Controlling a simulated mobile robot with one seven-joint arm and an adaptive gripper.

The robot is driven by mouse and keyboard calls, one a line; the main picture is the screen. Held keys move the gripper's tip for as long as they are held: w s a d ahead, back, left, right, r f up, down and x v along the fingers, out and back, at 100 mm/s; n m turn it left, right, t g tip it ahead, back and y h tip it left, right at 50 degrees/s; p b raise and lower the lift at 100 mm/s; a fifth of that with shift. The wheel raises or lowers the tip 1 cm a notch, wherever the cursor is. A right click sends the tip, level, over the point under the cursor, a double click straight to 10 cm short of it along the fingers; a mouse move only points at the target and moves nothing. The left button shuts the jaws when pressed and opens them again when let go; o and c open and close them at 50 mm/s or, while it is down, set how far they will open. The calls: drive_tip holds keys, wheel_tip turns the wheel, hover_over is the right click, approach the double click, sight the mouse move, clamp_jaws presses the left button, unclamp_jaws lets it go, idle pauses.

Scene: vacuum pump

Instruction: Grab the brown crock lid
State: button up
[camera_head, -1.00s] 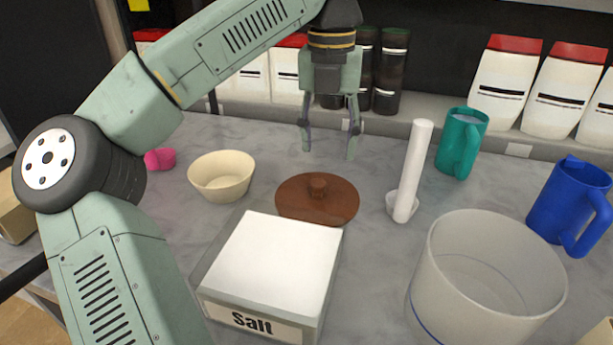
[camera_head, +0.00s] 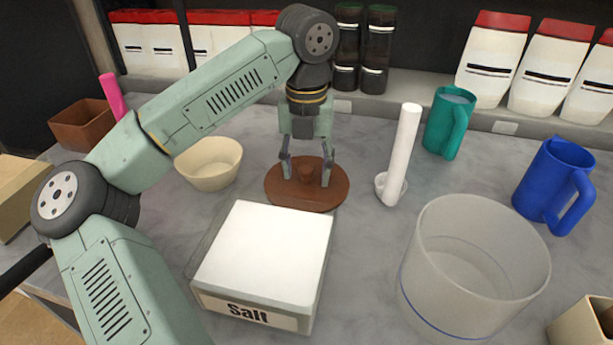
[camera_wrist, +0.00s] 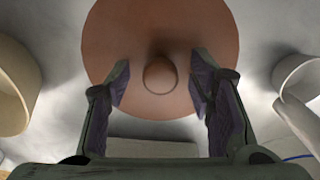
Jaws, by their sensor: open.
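The brown crock lid (camera_head: 290,196) lies flat on the grey counter, behind the white Salt box. It is a round disc with a round knob (camera_head: 308,171) at its middle. My gripper (camera_head: 306,178) is open and points down over the lid, with its fingertips on either side of the knob in the head view. In the wrist view the lid (camera_wrist: 190,30) fills the upper middle, and its knob (camera_wrist: 160,75) shows between the two open fingers (camera_wrist: 158,82), apart from both. I cannot tell whether the fingertips touch the lid's top.
The Salt box (camera_head: 265,250) stands just in front of the lid. A cream bowl (camera_head: 208,165) is to the left, a white pestle in a small mortar (camera_head: 400,155) to the right. A large clear crock (camera_head: 470,270), a teal mug (camera_head: 447,123) and a blue mug (camera_head: 555,185) stand further right.

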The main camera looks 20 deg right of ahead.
drive_tip(key=shift+f, duration=0.25)
drive_tip(key=shift+c, duration=0.6)
clamp_jaws()
